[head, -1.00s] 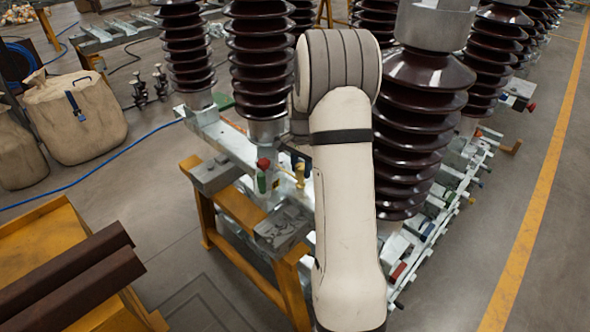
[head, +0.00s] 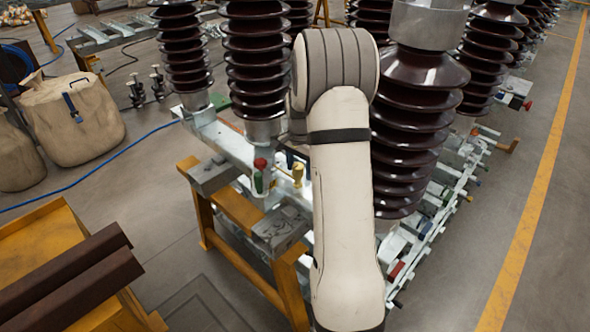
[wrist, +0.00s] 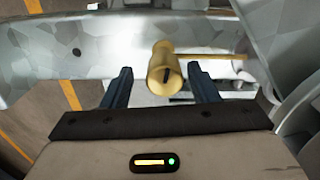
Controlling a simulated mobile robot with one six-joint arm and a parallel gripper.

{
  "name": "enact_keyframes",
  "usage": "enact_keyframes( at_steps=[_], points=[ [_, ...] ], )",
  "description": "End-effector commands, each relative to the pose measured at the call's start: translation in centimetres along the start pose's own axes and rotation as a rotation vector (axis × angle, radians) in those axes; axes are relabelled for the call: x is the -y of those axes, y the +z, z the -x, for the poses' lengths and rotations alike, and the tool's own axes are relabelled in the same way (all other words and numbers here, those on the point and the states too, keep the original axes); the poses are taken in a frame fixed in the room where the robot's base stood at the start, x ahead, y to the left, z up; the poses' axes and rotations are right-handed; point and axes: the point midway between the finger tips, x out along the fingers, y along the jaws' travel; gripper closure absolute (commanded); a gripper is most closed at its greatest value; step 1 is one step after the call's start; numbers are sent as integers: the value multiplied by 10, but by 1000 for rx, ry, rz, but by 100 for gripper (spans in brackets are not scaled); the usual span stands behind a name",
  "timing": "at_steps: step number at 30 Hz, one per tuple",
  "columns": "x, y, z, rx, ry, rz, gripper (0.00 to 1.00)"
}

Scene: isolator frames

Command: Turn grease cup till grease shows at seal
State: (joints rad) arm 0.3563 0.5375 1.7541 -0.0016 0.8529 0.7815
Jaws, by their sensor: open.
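The brass grease cup (wrist: 164,70) stands out from the galvanised steel beam (wrist: 100,45) in the wrist view, with a dark slot on its face. My gripper (wrist: 160,84) is open, with one dark finger on each side of the cup and clear gaps between. The cup shows small and yellow in the head view (head: 298,174), left of my arm, on the steel frame below the insulator columns. I cannot make out the seal or any grease.
A red-topped green bottle-like item (head: 259,177) stands on the frame close left of the cup. Brown ribbed insulators (head: 258,60) rise behind. A yellow trestle (head: 240,208) supports the frame. A thin brass rod (wrist: 215,57) runs right from the cup.

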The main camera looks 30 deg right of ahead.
Motion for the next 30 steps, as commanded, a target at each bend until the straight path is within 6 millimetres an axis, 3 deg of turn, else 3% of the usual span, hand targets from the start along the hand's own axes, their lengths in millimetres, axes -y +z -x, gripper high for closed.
enact_keyframes(
  at_steps=[15,30],
  points=[
    [-3,1,71,-2,-1,0,46],
    [-3,2,77,1,1,1,46]
  ],
)
